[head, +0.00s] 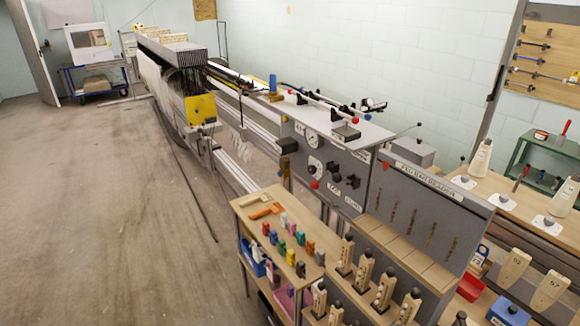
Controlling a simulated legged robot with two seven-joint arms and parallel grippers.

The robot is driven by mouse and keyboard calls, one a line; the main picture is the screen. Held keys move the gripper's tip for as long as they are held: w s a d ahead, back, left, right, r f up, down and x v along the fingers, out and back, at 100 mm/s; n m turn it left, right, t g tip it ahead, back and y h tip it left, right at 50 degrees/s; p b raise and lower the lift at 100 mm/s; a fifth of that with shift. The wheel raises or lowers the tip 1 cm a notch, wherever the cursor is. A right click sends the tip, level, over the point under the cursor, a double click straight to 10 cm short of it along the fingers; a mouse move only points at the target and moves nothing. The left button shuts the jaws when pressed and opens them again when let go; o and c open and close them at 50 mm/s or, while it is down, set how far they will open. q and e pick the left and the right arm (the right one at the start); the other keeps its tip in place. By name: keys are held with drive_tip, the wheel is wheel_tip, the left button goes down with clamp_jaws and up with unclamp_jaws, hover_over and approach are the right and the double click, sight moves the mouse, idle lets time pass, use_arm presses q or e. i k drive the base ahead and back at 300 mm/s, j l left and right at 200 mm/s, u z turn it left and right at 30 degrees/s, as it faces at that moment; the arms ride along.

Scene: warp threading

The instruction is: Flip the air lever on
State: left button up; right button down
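A grey control panel (325,170) stands right of centre, at the end of a long machine. Its front has a round white gauge (311,139), a round dial (314,165), black knobs (334,168) and a small red-tipped part (314,185) low on the left. The panel's labels are too small to read surely, so I cannot tell which part is the air lever or how it is set. Red balls also show on top of the panel, one at the front edge (355,120). Neither of my grippers is in view.
A grey sloped board (422,215) stands to the panel's right. The long machine (185,95) runs back to the left. The grey floor (90,210) on the left is clear.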

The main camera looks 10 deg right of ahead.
sight(314, 185)
drive_tip(key=i+j, duration=0.2)
drive_tip(key=i, duration=0.2)
drive_tip(key=i+j+u, duration=0.1)
drive_tip(key=i, duration=0.25)
drive_tip(key=i+j, duration=0.2)
drive_tip(key=i, duration=0.2)
